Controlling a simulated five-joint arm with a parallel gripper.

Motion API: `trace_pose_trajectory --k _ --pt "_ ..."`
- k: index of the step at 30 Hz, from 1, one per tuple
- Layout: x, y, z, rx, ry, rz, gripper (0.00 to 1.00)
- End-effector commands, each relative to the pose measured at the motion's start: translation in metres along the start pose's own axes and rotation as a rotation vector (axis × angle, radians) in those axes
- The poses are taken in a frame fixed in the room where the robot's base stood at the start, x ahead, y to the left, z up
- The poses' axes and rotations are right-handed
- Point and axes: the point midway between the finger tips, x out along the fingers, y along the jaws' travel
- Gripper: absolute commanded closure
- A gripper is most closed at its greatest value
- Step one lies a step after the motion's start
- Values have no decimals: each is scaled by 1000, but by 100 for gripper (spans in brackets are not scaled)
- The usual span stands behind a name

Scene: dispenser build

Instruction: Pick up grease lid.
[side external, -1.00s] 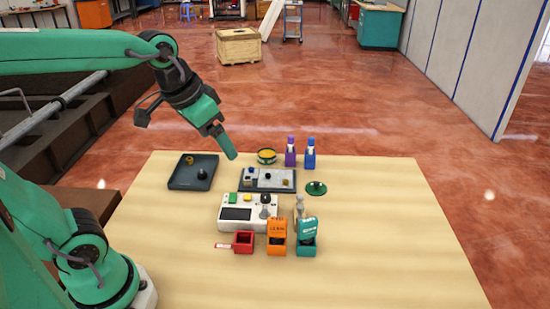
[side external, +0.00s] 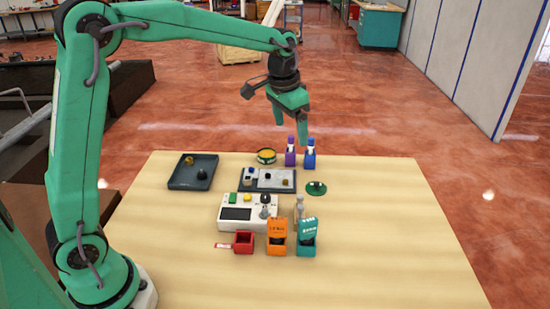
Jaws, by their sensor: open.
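A round green lid with a dark knob (side external: 316,188) lies flat on the table, right of the grey tray; it looks like the grease lid. A round green-rimmed tin with yellow contents (side external: 266,156) stands open near the table's back edge. My gripper (side external: 292,132) is open and empty, pointing down. In the picture it is above and left of the lid, over the tops of the purple and blue bottles. Its exact height and depth are hard to tell.
A purple bottle (side external: 290,155) and a blue bottle (side external: 310,157) stand behind the lid. A dark tray (side external: 193,181) lies left. The table's right side is clear.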

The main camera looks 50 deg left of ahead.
Motion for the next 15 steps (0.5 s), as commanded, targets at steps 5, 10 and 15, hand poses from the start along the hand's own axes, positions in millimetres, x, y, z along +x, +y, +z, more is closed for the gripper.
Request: trace_pose_trajectory --k 5,10,15 --pt "35 -4 -27 27 -44 9 16" --pt "70 -6 -49 52 -83 18 16" --pt "108 -8 -66 77 -120 27 16"
